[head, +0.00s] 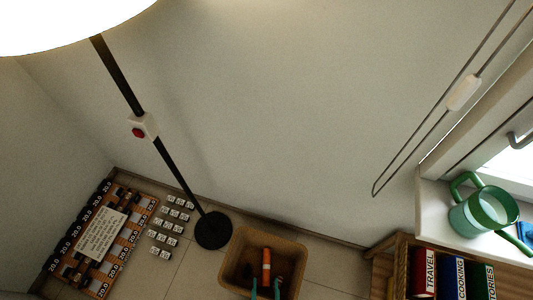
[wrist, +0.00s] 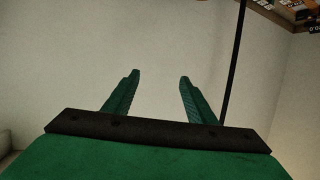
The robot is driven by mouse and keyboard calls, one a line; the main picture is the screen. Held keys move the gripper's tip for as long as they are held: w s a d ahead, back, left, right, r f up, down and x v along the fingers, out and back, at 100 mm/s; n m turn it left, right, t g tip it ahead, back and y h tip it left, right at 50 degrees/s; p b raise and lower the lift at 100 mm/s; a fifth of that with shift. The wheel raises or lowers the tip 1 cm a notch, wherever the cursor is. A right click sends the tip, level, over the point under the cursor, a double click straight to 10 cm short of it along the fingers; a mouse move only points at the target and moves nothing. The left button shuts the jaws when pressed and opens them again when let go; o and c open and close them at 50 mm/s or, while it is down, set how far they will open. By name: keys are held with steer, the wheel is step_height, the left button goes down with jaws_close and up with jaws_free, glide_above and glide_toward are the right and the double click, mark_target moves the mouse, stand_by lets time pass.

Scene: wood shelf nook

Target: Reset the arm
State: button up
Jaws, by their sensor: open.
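My gripper (wrist: 158,80) shows in the wrist view with its two teal fingers apart, and nothing is between them. Behind the fingers is plain pale wall. In the head view, the teal fingertips of my gripper (head: 265,289) just enter at the bottom edge, in front of the tan bin. The rest of my arm is outside the head view.
A tan bin (head: 241,249) holds an orange object (head: 266,258). A black lamp pole (head: 170,165) rises from a round base (head: 213,230). A green watering can (head: 478,212) sits on the sill, above shelved books (head: 452,275).

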step_height(320, 180, up, 31)
steer(key=s+t, duration=0.1)
steer(key=shift+s+d, duration=0.15)
steer(key=shift+f, duration=0.1)
steer(key=c, duration=0.4)
steer(key=shift+c, duration=0.5)
